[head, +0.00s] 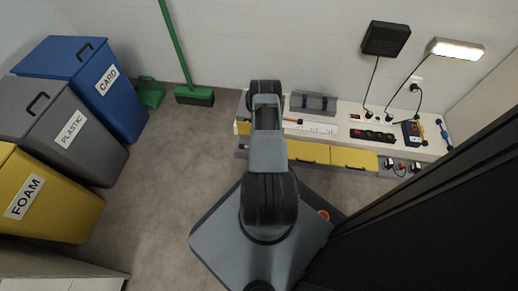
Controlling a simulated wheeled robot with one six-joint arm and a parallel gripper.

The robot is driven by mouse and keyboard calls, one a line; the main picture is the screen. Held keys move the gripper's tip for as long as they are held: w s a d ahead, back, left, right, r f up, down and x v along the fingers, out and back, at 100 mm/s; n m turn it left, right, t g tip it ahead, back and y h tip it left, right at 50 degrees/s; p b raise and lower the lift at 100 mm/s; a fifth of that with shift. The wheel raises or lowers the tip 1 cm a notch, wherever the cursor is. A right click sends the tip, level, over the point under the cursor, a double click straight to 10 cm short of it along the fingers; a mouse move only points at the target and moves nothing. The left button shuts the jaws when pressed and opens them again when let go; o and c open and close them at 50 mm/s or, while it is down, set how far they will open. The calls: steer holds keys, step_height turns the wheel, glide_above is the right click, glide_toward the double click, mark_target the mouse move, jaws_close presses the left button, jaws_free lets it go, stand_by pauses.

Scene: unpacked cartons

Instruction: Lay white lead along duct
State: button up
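My arm reaches up the middle of the head view to the left end of a white bench (345,110). Its links hide my gripper and whatever lies directly beneath it. A flat white strip with small dark marks (318,128) lies on the bench just right of the arm. A thin dark item with a red tip (298,122) lies beside it. I cannot tell whether the strip is the duct. I cannot make out a white lead on the bench.
A black power strip (372,134), a blue device (411,131) and a grey-blue case (313,103) occupy the bench. A lamp (456,49) and a black panel (386,39) rise behind. Yellow drawer fronts (354,158) face me. Bins and a green broom (176,45) stand left; grey floor between is clear.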

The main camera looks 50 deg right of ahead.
steer(key=shift+o, duration=0.5)
steer(key=shift+s+a+f, duration=0.1)
steer(key=shift+s+a, duration=0.05)
steer(key=shift+a, duration=0.15)
steer(key=shift+s+a+f, duration=0.15)
steer(key=shift+p+v, duration=1.6)
steer(key=shift+v, duration=0.25)
steer(key=p+v, duration=0.3)
steer(key=shift+d+r, duration=0.2)
steer(key=shift+r, duration=0.1)
